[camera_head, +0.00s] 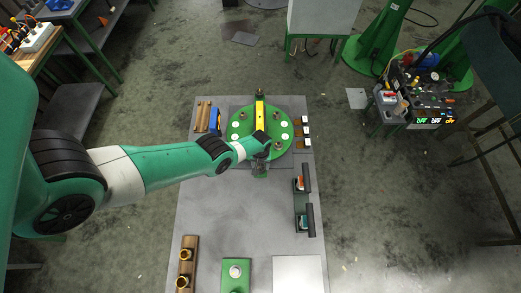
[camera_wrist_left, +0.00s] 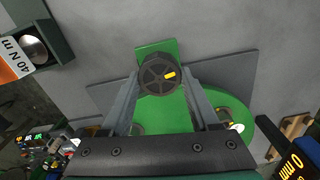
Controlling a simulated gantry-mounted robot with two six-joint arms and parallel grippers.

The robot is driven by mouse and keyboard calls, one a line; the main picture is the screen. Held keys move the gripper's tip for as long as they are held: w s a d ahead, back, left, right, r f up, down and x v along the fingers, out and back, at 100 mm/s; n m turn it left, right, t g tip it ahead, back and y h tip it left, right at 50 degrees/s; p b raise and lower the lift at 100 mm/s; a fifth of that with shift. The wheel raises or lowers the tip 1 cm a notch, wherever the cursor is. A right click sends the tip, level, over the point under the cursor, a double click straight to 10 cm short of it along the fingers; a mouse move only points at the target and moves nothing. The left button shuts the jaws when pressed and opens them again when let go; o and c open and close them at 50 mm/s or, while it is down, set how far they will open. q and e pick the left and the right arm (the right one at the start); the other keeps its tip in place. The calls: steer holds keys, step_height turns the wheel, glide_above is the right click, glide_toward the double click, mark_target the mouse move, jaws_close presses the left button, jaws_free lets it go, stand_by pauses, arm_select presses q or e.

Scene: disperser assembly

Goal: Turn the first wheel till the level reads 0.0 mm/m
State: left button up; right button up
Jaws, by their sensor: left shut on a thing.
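In the head view my left gripper (camera_head: 262,166) is at the near edge of the round green disc (camera_head: 240,140) and mostly hides the wheel. A yellow bar (camera_head: 260,113), which looks like the level, lies across the disc; I cannot read a value on it. My right gripper is not in view.
A blue block (camera_head: 214,121) stands left of the disc. Small blocks (camera_head: 305,132) and two tools (camera_head: 300,184) lie along the table's right side. Brass parts (camera_head: 184,268) and a green block (camera_head: 236,272) are at the near edge. The table's (camera_head: 225,215) middle is clear.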

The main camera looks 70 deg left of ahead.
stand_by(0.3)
arm_select(q)
steer(key=o, duration=1.4)
steer(key=shift+r, duration=0.1)
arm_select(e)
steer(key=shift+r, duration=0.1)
